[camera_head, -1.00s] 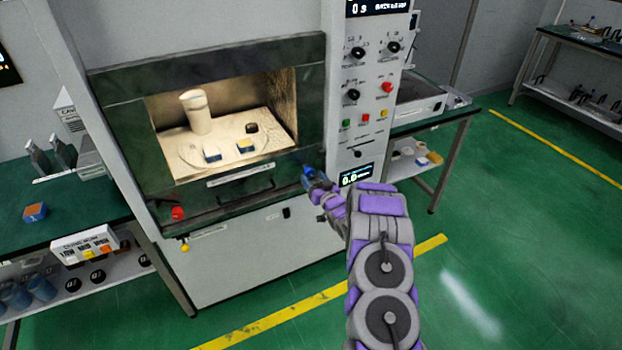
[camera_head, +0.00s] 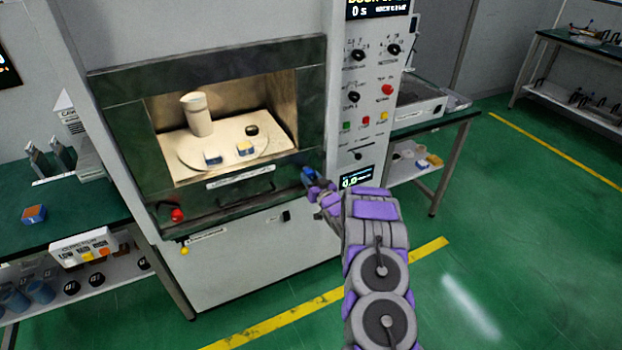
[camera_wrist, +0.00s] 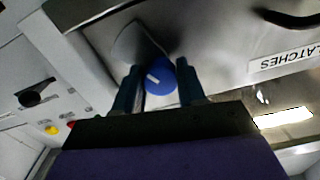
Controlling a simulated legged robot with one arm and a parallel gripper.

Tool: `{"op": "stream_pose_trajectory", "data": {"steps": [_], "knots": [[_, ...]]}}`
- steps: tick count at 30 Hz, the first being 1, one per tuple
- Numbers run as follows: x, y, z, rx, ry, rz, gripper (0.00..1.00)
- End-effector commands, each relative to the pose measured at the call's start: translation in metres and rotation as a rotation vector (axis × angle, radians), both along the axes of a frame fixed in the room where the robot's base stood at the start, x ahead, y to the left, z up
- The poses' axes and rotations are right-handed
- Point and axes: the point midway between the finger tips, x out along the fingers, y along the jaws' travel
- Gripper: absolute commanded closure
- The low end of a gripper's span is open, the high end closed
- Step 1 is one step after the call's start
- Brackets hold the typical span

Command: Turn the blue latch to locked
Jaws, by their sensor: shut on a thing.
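The blue latch (camera_head: 308,173) sits at the lower right corner of the microwave generator's dark door frame (camera_head: 270,195). In the wrist view it is a round blue knob (camera_wrist: 160,78) with a white pointer mark, set on the metal face. My gripper (camera_head: 316,184) reaches it from the lower right. In the wrist view my gripper (camera_wrist: 160,88) has one finger on each side of the knob and is shut on it. The finger contact is partly hidden by the gripper body.
The lit chamber (camera_head: 285,105) holds a tall cup (camera_head: 198,115) and small blocks. A red knob (camera_head: 177,214) is at the door frame's lower left. The control panel (camera_head: 368,110) rises just right of the latch. Green floor (camera_head: 480,260) is clear at right.

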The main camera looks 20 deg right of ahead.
Motion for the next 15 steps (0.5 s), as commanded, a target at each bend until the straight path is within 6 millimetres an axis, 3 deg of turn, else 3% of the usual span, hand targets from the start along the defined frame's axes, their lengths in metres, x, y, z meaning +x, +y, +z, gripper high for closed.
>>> {"op": "stream_pose_trajectory", "data": {"steps": [6,15], "knots": [[-0.0003,-0.0013,-0.0002,0.001,0.0,-0.002,0.91],[-0.0002,-0.0019,0.001,-0.042,-0.001,-0.003,0.91]]}}
